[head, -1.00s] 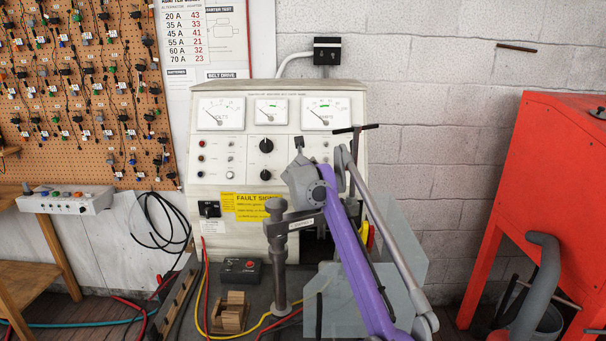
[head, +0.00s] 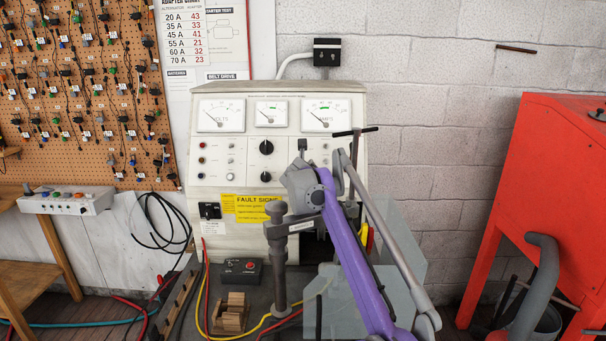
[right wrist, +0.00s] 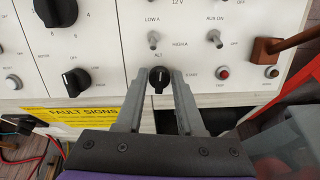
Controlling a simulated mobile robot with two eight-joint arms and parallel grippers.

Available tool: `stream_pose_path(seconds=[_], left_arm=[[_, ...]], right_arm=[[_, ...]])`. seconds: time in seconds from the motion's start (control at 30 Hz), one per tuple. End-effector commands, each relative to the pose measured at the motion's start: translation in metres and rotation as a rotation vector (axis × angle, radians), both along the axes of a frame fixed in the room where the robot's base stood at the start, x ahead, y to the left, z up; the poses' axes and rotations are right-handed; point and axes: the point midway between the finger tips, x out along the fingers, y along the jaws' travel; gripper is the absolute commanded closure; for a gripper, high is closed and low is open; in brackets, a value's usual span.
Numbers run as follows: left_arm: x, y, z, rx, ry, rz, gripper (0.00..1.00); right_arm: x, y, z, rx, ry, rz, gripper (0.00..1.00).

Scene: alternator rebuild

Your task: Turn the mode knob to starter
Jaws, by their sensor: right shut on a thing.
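The mode knob (right wrist: 161,84) is a small black knob on the white panel in the right wrist view, with the ALT label above it and START to its right. Its pale mark looks roughly upright, toward ALT. My right gripper (right wrist: 159,74) has its two grey fingers on either side of the knob and is shut on it. In the head view my purple right arm (head: 352,245) reaches to the tester cabinet (head: 180,130) and hides the knob. My left gripper is not in view.
Left of the mode knob are another black knob (right wrist: 75,82) and a larger one (right wrist: 57,12). Toggle switches (right wrist: 154,40) sit above. A red button (right wrist: 222,73) and a brown-red handle (right wrist: 275,46) are to the right. A grey post (head: 278,250) stands before the cabinet.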

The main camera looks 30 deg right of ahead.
Motion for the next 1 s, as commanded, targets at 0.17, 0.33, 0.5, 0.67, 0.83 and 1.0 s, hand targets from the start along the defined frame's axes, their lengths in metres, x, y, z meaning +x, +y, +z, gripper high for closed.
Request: stream_pose_path(seconds=[0.17, 0.33, 0.5, 0.67, 0.83, 1.0], left_arm=[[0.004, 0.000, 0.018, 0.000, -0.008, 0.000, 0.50], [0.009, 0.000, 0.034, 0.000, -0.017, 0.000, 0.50], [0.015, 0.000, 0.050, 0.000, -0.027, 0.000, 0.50], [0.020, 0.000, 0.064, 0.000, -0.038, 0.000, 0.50], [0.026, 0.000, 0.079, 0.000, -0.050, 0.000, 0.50], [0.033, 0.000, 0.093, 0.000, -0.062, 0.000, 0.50]], right_arm=[[0.000, 0.000, 0.004, 0.104, -0.065, -0.069, 1.00], [0.000, -0.001, 0.005, 0.221, -0.138, -0.148, 1.00], [0.000, -0.001, 0.005, 0.342, -0.212, -0.229, 1.00], [-0.001, -0.002, 0.005, 0.455, -0.282, -0.304, 1.00], [-0.001, -0.002, 0.005, 0.574, -0.356, -0.384, 1.00], [-0.001, -0.002, 0.004, 0.695, -0.430, -0.463, 1.00]])
